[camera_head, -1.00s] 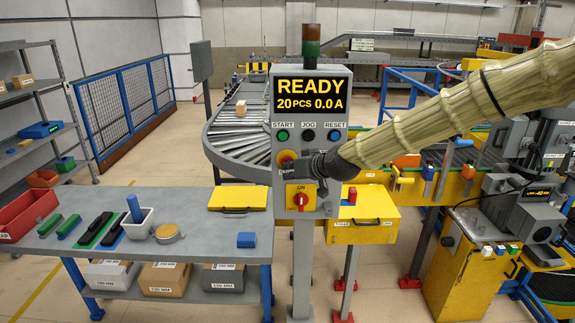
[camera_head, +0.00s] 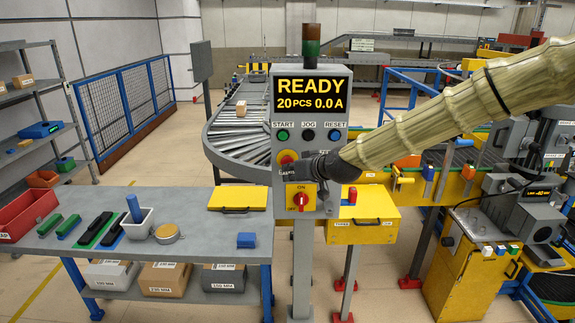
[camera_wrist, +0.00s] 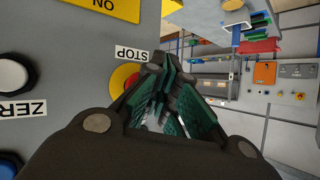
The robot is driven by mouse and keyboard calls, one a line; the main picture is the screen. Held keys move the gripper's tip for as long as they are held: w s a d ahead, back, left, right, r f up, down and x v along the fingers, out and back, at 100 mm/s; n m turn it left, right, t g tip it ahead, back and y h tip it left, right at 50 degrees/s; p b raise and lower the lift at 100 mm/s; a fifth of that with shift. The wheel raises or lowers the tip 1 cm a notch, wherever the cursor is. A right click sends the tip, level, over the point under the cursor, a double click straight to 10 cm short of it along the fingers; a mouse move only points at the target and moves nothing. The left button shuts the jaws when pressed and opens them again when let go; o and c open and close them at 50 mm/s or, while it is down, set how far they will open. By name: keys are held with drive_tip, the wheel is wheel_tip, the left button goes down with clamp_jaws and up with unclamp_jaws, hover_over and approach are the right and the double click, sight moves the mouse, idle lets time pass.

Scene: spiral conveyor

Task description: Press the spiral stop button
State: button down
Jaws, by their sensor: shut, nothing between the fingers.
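The stop button is a red mushroom head on a yellow ring (camera_head: 287,157), on the front of the grey control panel (camera_head: 342,148). In the wrist view the stop button (camera_wrist: 124,80) sits beside a STOP label (camera_wrist: 131,54), partly covered by my gripper. My gripper (camera_head: 284,173) is in front of the panel just below the button in the head view. In the wrist view its green-padded fingers (camera_wrist: 164,82) are shut and empty, beside the button. I cannot tell whether they touch it. The display (camera_head: 311,95) reads READY, 20 PCS, 0.0 A.
START (camera_head: 283,135), JOG (camera_head: 308,135) and RESET (camera_head: 334,135) buttons sit above the stop button. A red ON/OFF rotary switch (camera_head: 301,201) sits below my gripper. A grey workbench (camera_head: 200,260) stands at left, a yellow box (camera_head: 362,225) at right.

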drive_tip(key=shift+s, duration=0.2)
drive_tip(key=s, duration=0.5)
idle(0.6)
idle(0.5)
drive_tip(key=s+d+f+m+g+h+b, duration=0.1)
drive_tip(key=s+d+f+g, duration=0.15)
drive_tip(key=s+f, duration=0.65)
drive_tip(key=s+d+f+m+g+h+b, duration=0.1)
drive_tip(key=s+d+f+h, duration=0.2)
drive_tip(key=f, duration=1.3)
drive_tip(key=s+d+f+m+g, duration=0.1)
drive_tip(key=s+d+f+g, duration=0.15)
drive_tip(key=s+f, duration=0.7)
drive_tip(key=s+d+f+g+h, duration=0.1)
drive_tip(key=s+d+f, duration=0.3)
drive_tip(key=s, duration=0.5)
drive_tip(key=s+d+f+m+g+h+b, duration=0.1)
drive_tip(key=s+d+f, duration=0.4)
drive_tip(key=s+f, duration=0.3)
drive_tip(key=s+d+f+m+g+h+b, duration=0.1)
drive_tip(key=s+d+f, duration=0.4)
drive_tip(key=s, duration=0.6)
drive_tip(key=shift+f+g+h, duration=0.3)
drive_tip(key=shift+f+g, duration=0.1)
drive_tip(key=shift+f, duration=0.4)
